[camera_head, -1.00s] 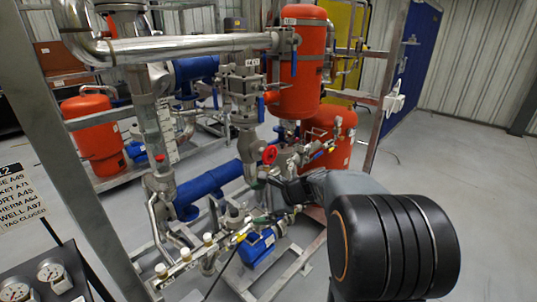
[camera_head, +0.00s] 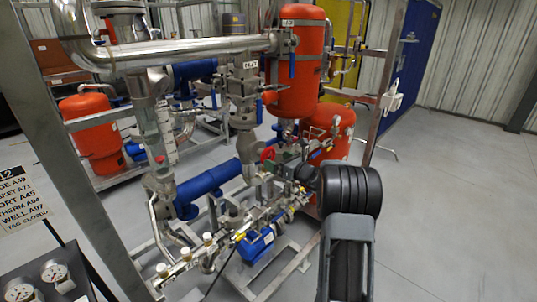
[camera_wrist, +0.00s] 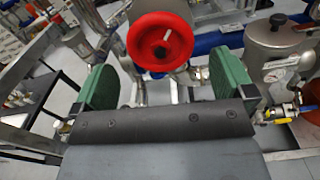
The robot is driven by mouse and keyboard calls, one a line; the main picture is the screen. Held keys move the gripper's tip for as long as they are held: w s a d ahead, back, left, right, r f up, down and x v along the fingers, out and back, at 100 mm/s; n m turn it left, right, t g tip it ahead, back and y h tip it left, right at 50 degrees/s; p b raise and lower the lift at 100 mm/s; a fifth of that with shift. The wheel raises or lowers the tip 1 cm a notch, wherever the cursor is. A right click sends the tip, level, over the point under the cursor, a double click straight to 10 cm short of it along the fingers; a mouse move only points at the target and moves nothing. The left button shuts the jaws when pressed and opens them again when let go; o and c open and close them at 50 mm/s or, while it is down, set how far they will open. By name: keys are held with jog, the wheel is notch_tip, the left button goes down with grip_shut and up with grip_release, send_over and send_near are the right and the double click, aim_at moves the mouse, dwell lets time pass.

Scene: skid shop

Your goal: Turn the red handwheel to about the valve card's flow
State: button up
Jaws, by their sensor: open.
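The wheel appears apart from both pads. A white card (camera_head: 22,200) with lettered lines, the last reading "TAG CLOSED", stands at the left; no flow value is readable on it.
A panel with round gauges (camera_head: 54,272) is at the lower left. Red tanks (camera_head: 297,65), blue pipe sections (camera_head: 208,180) and a steel frame post (camera_head: 386,85) crowd the skid. Open grey floor (camera_head: 455,200) lies to the right.

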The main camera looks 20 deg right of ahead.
aim_at(270, 156)
jog(key=shift+p+x, duration=0.5)
jog(key=shift+x, duration=2.2)
jog(key=shift+c, duration=0.2)
jog(key=shift+f, duration=0.1)
jog(key=c, duration=0.7)
